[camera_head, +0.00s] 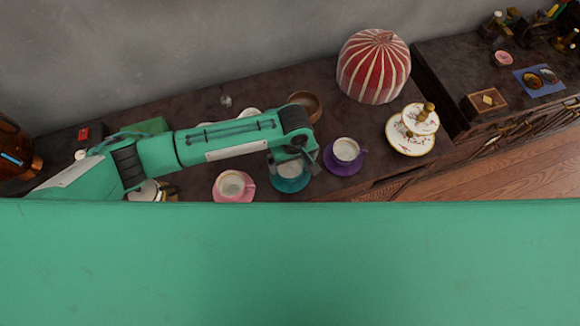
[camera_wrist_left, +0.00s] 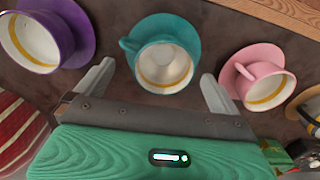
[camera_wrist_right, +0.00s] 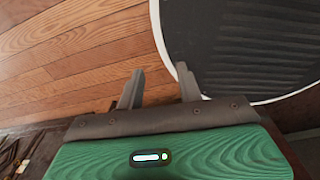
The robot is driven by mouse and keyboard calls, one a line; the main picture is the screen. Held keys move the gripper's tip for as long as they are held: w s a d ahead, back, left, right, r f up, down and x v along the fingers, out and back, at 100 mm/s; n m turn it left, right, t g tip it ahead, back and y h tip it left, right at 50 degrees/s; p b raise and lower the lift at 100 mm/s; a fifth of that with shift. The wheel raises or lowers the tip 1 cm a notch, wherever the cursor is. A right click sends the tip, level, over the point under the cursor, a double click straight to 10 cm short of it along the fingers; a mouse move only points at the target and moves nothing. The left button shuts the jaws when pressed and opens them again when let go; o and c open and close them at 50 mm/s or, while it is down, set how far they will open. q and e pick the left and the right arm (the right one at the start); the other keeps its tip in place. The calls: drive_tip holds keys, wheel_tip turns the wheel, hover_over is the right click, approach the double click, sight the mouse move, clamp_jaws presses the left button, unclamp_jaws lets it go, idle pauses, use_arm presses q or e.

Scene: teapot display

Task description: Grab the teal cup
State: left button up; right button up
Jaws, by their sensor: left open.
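The teal cup (camera_wrist_left: 163,68) sits on its teal saucer (camera_wrist_left: 178,20), in the top middle of the left wrist view, its handle pointing left. In the head view the teal cup (camera_head: 290,169) and teal saucer (camera_head: 291,184) are partly hidden by my left gripper (camera_head: 293,160). My left gripper (camera_wrist_left: 158,76) is open and empty, with one finger on either side of the cup in the left wrist view. I cannot tell whether they are at the cup's height. My right gripper (camera_wrist_right: 160,72) shows its fingers apart and empty over the floor, away from the cups.
A pink cup (camera_head: 231,186) and a purple cup (camera_head: 346,150) on saucers flank the teal one. A wooden bowl (camera_head: 306,105), a red striped dome (camera_head: 375,67) and a tiered floral stand (camera_head: 410,140) stand nearby. A wall (camera_head: 180,45) runs behind the dark tabletop.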

sight(290, 174)
use_arm(q)
drive_tip(key=shift+w+f, duration=0.1)
drive_tip(key=shift+f, duration=0.65)
drive_tip(key=shift+a+f+p, duration=0.25)
drive_tip(key=shift+f+p, duration=0.35)
drive_tip(key=shift+f, duration=0.1)
wheel_tip(290, 174, down, 3)
drive_tip(key=shift+a+r+p, duration=0.15)
drive_tip(key=shift+r+p, duration=0.05)
drive_tip(key=shift+p, duration=0.15)
drive_tip(key=shift+f, duration=0.6)
drive_tip(key=c, duration=0.9)
drive_tip(key=shift+c, duration=0.9)
use_arm(e)
drive_tip(key=shift+w+a+r, duration=0.1)
drive_tip(key=shift+w+r, duration=0.85)
drive_tip(key=shift+r, duration=0.15)
